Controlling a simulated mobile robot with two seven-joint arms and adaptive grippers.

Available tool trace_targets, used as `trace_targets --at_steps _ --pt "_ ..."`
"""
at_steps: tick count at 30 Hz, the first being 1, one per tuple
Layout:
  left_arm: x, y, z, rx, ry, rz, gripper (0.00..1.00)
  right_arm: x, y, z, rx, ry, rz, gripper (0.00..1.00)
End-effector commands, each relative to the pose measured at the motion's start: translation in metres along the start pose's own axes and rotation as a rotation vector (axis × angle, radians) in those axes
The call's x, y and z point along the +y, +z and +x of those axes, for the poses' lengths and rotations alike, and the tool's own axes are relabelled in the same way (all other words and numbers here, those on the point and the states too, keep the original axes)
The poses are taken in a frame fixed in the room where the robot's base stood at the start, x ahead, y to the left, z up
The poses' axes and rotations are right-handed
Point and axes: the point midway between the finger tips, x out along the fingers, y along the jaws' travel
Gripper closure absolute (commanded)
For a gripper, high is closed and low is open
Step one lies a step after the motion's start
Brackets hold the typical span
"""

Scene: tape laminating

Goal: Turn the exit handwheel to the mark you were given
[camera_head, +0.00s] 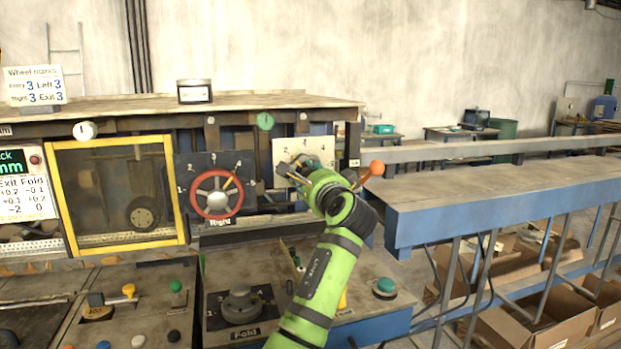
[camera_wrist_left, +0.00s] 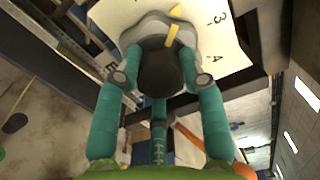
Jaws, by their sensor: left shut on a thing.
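The exit handwheel is a dark knob with grey lobes and a yellow bar, seen close up in the left wrist view (camera_wrist_left: 162,68). Behind it is a pale dial plate (camera_wrist_left: 228,38) with the figures 3 and 4 readable; a yellow tip shows above the bar. In the head view the plate (camera_head: 318,148) shows, but my left gripper (camera_head: 293,171) and green arm cover most of the wheel. My left gripper's teal fingers close around the wheel from both sides. The exact reading is hard to tell. My right gripper is out of view.
A card (camera_head: 34,86) lists wheel marks, with Exit 3. A red handwheel (camera_head: 216,195) labelled Right sits left of my gripper. An orange-tipped lever (camera_head: 376,168) stands close on the right. A panel with a Fold knob (camera_head: 243,305) lies below.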

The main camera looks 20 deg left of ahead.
Motion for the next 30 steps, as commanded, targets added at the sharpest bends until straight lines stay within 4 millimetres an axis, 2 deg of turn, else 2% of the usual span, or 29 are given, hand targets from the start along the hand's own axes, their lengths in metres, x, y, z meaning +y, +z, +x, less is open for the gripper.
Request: trace_targets --at_steps 1,2,3,13,17,20,30 --pt "-0.001 -0.001 -0.001 0.004 -0.001 0.0 0.56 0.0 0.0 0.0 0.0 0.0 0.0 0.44" --pt "-0.001 -0.001 -0.001 0.004 -0.002 0.0 0.44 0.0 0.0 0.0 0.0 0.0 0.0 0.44" --pt "-0.001 -0.001 -0.001 0.003 -0.002 0.0 0.36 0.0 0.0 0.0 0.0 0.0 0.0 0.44" --pt "-0.001 0.0 -0.001 0.001 -0.002 0.001 0.36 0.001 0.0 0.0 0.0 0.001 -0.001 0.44" --pt "0.0 -0.001 -0.009 0.002 -0.002 0.002 0.36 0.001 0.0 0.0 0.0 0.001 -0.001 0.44" --pt "0.0 -0.002 -0.024 0.003 -0.003 0.0 0.36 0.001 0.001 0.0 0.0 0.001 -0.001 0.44" --pt "0.001 -0.002 -0.093 0.005 -0.001 -0.001 0.36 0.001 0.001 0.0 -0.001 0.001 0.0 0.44"
